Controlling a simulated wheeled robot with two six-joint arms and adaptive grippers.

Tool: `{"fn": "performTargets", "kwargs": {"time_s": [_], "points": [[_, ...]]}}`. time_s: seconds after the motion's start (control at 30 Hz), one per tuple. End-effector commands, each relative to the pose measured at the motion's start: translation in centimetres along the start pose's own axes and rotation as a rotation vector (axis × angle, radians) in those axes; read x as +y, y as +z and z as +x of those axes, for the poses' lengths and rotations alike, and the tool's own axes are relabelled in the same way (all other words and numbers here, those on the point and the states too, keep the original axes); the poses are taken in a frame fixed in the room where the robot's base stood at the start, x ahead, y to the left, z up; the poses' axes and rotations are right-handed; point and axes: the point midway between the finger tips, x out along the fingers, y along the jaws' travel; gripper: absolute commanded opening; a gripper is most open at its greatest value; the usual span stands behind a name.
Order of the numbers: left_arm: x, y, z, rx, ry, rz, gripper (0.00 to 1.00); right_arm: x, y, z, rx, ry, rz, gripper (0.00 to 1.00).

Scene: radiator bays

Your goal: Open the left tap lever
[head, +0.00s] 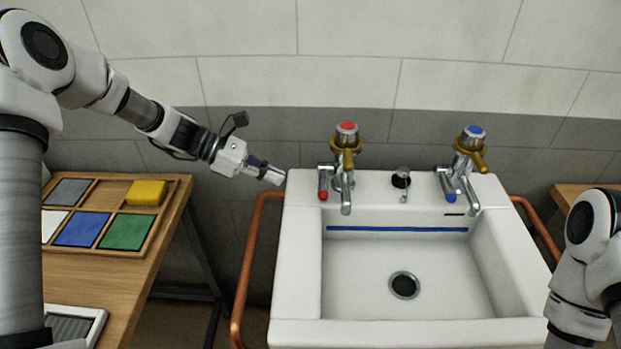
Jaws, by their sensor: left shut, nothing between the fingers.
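The left tap (343,180) stands at the back left of the white sink (302,290). It has a red-marked top, a brass-coloured collar with a stub, and a chrome lever (324,182) with a red tip, which hangs down on the tap's left side. My left gripper (276,177) is shut and empty, just left of the sink's back left corner. It points right towards the lever, with a gap between them. My right arm shows at the lower right edge; its gripper is out of view.
The right tap (467,165) has a blue top and a blue-tipped lever. A small black-based fitting (401,180) stands between the taps. A copper rail (256,260) runs along the sink's left side. A wooden table (150,262) at left holds a tray (176,190) with coloured panels and a yellow block (146,193).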

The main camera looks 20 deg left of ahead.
Motion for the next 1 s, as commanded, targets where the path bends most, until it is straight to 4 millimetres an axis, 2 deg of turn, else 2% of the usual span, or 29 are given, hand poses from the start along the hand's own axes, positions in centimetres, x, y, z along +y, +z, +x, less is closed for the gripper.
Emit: {"fn": "performTargets", "kwargs": {"time_s": [0.5, 0.67, 1.0], "points": [[-0.3, -0.3, 8.9, 0.010, -0.007, 0.002, 0.00, 0.0, 0.0, 0.2, 0.000, 0.000, 0.000, 0.40], [-0.2, -0.3, 9.9, 0.008, -0.005, 0.002, 0.00, 0.0, 0.0, 0.2, 0.000, 0.000, 0.000, 0.40], [-0.2, -0.3, 9.9, 0.008, -0.006, 0.001, 0.00, 0.0, 0.0, 0.1, 0.000, 0.000, 0.000, 0.40]]}}
